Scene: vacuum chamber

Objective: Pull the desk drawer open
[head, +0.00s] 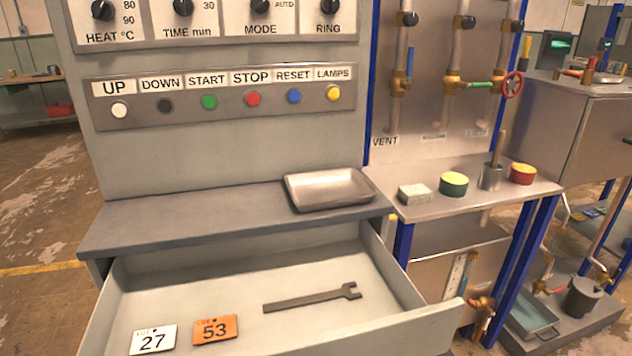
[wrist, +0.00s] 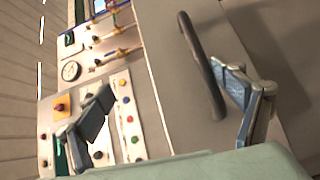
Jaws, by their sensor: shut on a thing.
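The desk drawer (head: 392,272) stands well open below the grey desktop in the head view. Its floor and inner walls show, and the near part is cut off by the bottom edge. In the wrist view, the dark curved drawer handle (wrist: 203,66) stands out from a plain grey drawer front (wrist: 165,50). My gripper (wrist: 168,85) has one finger at each side of the handle, shut on it; the right finger looks close to the bar. The exact contact is hard to make out. My gripper is not in the head view.
In the drawer lie a white tag 27 (head: 153,340), an orange tag 53 (head: 215,329) and a dark wrench (head: 312,298). A metal tray (head: 328,189) sits on the desktop (head: 190,217). A bench (head: 470,200) with small items stands right. Floor at left is clear.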

